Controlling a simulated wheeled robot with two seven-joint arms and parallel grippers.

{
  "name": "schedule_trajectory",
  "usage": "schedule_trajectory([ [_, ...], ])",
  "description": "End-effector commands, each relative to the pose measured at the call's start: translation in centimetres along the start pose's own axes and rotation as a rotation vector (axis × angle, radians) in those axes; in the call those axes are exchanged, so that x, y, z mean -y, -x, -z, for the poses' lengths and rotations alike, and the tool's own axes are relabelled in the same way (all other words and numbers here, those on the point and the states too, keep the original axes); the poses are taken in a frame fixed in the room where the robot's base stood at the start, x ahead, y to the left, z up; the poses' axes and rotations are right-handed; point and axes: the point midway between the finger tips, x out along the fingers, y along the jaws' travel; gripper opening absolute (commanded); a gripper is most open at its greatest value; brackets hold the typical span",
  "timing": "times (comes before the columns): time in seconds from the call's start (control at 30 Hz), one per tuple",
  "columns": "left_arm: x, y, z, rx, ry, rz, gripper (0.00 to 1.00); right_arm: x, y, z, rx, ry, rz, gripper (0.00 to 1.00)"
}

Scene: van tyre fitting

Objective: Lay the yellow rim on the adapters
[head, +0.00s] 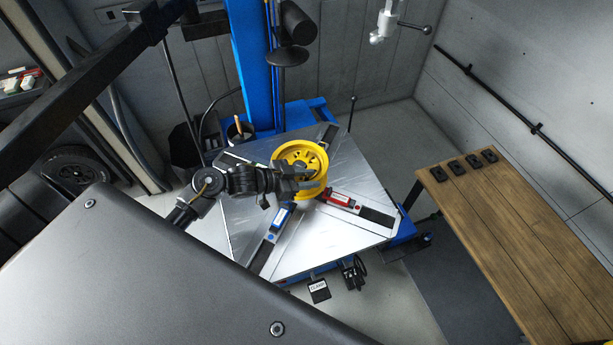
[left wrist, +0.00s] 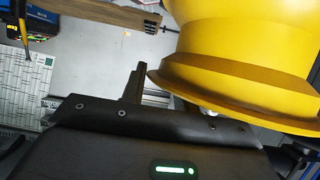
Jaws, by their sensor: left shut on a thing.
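The yellow rim (head: 289,152) is over the middle of the silver square turntable (head: 245,210) of the tyre machine. It fills the upper right of the left wrist view (left wrist: 245,60). My left gripper (head: 312,184) is shut on the rim's near side. A blue adapter (head: 281,219) and a red adapter (head: 341,200) sit on the clamp slides, in front of the rim and to its right. The rim and arm cover the turntable's centre, and any other adapters are hidden. I cannot tell whether the rim touches the adapters. My right gripper is out of view.
The machine's blue column (head: 253,70) stands behind the turntable, with a black tool head (head: 289,55) above. A wooden bench (head: 510,235) with several small black blocks stands at the right. Pedals (head: 318,291) are at the front. A tyre (head: 75,170) is at the left.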

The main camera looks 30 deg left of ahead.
Motion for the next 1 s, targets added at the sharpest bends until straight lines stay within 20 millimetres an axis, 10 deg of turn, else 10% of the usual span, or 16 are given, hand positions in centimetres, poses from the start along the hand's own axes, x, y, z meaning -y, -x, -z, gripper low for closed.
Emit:
schedule_trajectory([
  [0.8, 0.0, -0.5, -1.2, -0.002, -0.003, 0.0, 0.0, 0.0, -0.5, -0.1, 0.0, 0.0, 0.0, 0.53],
  [0.83, -0.1, -0.5, -1.4, 0.002, -0.001, -0.001, 0.31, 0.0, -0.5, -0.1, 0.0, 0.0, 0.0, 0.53],
  [1.0, 0.0, -0.5, -1.4, 0.001, -0.001, -0.001, 0.52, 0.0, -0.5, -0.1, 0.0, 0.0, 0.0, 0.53],
])
